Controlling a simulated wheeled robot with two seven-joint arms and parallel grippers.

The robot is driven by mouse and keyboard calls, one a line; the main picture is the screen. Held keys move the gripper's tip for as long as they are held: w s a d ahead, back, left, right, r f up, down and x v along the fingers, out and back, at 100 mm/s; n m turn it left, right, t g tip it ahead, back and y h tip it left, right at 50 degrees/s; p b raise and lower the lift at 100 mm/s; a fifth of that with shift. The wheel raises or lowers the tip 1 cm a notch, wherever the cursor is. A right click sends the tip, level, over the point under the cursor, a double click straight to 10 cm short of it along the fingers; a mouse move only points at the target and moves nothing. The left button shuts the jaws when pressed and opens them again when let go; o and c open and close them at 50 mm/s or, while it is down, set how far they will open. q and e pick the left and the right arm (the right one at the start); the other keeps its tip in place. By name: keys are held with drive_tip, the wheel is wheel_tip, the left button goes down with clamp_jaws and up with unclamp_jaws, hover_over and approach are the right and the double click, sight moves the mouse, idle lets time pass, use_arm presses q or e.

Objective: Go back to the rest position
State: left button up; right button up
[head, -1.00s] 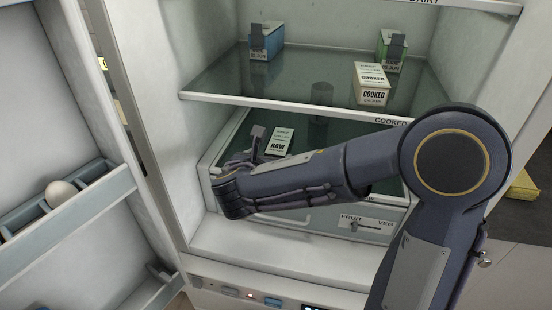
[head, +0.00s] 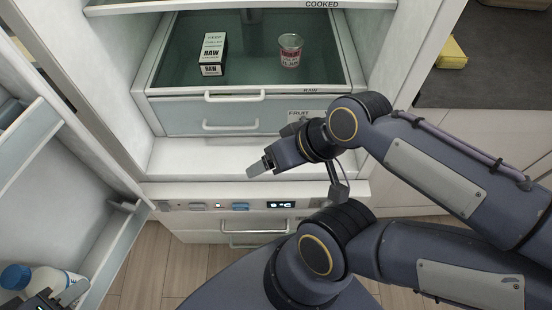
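My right arm comes in from the right, bent in front of the open fridge. Its gripper (head: 268,160) is above the fridge's front sill, apart from the food, and points left. Nothing shows held in it, but its finger gap is not clear. My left gripper (head: 58,296) shows only partly at the lower left corner, beside a white bottle with a blue cap (head: 16,276). Its fingers are cut off by the frame, so I cannot tell whether it touches the bottle.
The open fridge door (head: 60,165) is at the left. A yellow block (head: 451,54) lies on the dark worktop (head: 490,75).

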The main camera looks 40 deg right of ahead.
wheel_tip(320, 180, up, 16)
drive_tip(key=p, duration=1.6)
drive_tip(key=shift+r, duration=0.15)
